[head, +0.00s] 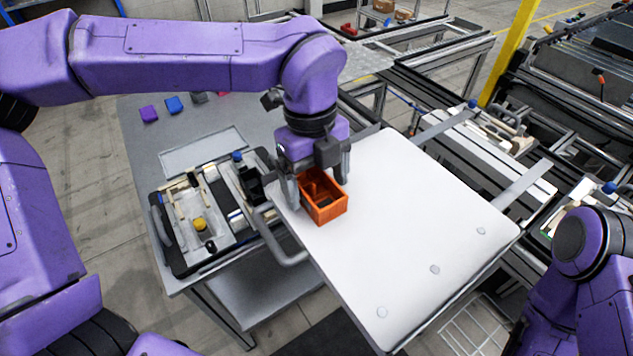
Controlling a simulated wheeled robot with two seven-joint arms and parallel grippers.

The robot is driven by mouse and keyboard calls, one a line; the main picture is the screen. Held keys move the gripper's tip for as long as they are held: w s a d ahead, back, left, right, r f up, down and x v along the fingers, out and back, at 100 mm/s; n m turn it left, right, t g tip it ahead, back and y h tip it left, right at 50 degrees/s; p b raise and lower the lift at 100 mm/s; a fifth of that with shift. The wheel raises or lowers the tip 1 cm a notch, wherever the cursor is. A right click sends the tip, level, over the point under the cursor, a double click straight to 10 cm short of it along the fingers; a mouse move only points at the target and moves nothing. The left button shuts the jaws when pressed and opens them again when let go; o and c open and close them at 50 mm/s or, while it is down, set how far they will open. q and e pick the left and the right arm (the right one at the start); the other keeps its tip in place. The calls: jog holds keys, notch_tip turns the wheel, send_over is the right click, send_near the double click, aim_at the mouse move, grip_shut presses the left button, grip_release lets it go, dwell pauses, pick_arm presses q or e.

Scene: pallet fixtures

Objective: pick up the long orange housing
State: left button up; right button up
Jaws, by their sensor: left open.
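The long orange housing (328,209), an open-topped box, sits on the white board (420,240) near its left corner. My left gripper (318,190) points down over the housing, with its fingers apart. One finger is at the housing's left side and the other is near its far right side. The fingers partly hide the housing, and I cannot tell whether they touch it. My right arm shows at the lower right, but its gripper is out of view.
A fixture pallet (208,215) with a yellow knob lies left of the board on a grey table (135,130). Purple (149,114) and blue (174,105) blocks lie at the table's back. A metal handle (283,245) stands at the board's left edge. The board's right part is clear.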

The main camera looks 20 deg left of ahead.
pick_arm(q)
jog(key=shift+s, duration=0.4)
jog(key=shift+c, duration=1)
jog(key=c, duration=0.9)
